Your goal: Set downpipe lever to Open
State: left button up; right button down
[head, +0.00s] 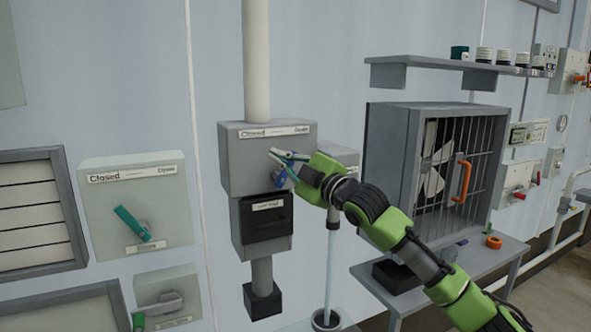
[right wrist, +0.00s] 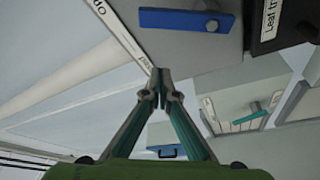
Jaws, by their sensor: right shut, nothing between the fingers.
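A grey box (head: 239,176) on the white vertical downpipe (head: 256,60) bears a strip marked Closed at its left end and, at its right end, a word too small to read surely. A blue lever (right wrist: 188,20) lies flat on the box face in the right wrist view. My right gripper (head: 272,154) is at the upper right of the box face, just below the strip. Contact cannot be told. My left gripper is out of view.
A black leaf-trap box (head: 265,217) sits under the grey box. A green lever (head: 132,223) is on a pale panel at left. At right stand a fan cabinet (head: 390,150) with an orange handle and a shelf (head: 440,63) with several jars.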

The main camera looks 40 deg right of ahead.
jog(key=s+d+f+b, duration=0.1)
jog(key=s+b, duration=0.3)
jog(key=s, duration=0.4)
jog(key=shift+d+f+b, duration=0.35)
jog(key=shift+f+b, duration=0.05)
jog(key=shift+f, duration=0.05)
jog(key=shift+a, duration=0.1)
